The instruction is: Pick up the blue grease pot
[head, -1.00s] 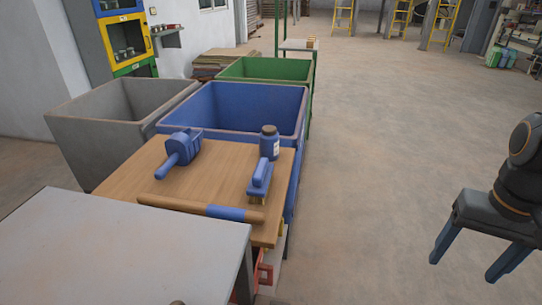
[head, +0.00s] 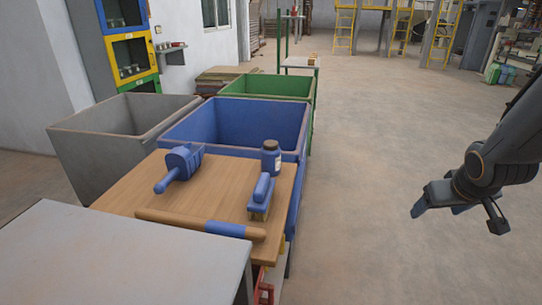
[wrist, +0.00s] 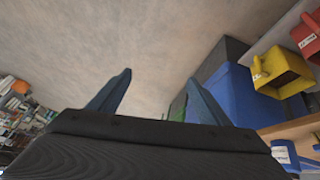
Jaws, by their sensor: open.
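The blue grease pot (head: 271,160) is a small blue jar with a dark lid and a white label. It stands upright at the far right corner of the wooden board, behind a blue-handled brush. A blue pot-like thing with a white label (wrist: 285,153) shows at the lower right of the wrist view, probably the same pot. My gripper (head: 457,210) is well to the right of the board, over open floor. In the wrist view its two blue fingers (wrist: 158,80) are spread apart with nothing between them.
A blue scoop (head: 180,165), the brush (head: 261,197) and a rod with a blue band (head: 200,223) lie on the wooden board (head: 125,195). Grey (head: 75,145), blue (head: 185,130) and green (head: 225,88) bins stand behind. A grey table (head: 110,260) is in front. Floor at right is clear.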

